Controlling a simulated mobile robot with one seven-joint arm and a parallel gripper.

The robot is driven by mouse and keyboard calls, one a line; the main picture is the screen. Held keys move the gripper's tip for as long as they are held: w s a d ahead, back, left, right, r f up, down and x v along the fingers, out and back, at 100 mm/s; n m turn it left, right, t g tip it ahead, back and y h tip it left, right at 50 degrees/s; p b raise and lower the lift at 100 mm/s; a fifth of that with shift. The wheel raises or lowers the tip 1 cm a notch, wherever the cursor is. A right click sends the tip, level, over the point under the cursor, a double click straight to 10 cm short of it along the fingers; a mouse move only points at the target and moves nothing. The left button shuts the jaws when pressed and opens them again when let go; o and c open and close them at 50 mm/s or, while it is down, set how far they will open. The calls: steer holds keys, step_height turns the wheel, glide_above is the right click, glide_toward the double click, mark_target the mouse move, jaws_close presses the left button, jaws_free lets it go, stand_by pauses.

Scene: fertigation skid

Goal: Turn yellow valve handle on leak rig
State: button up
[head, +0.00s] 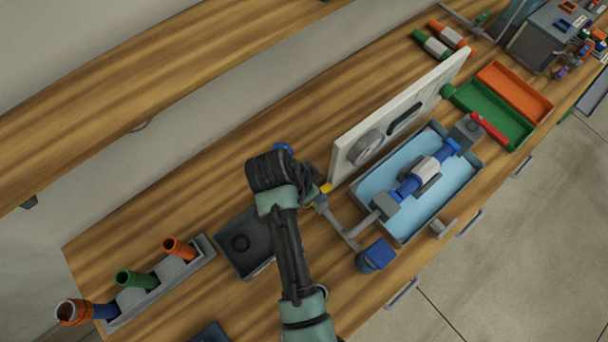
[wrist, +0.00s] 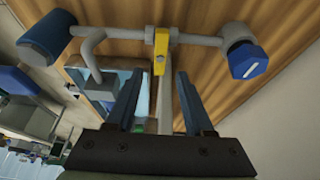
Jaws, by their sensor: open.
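The yellow valve handle (wrist: 160,52) hangs on a grey pipe joint of the leak rig, near the top centre of the wrist view. In the head view only a small yellow part (head: 326,188) shows beside my wrist. My gripper (wrist: 157,76) is open and empty, with its two dark blue fingers apart. The handle is in line with the gap, beyond the fingertips, and I see no contact. The rig's grey pipe (head: 338,224) runs towards a blue cylinder (head: 376,255). My fingers cannot be made out in the head view.
A blue hexagonal cap (wrist: 247,61) ends the pipe on the right in the wrist view. A grey panel (head: 395,117) stands upright behind a light blue tray (head: 400,232) with pipe fittings. A dark tray (head: 240,262) lies left of my arm. Bare bench (head: 225,175) is left of my wrist.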

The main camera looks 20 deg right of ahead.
steer(key=b+v, duration=0.1)
steer(key=v, duration=0.7)
steer(key=shift+r, duration=0.25)
steer(key=shift+a, duration=0.1)
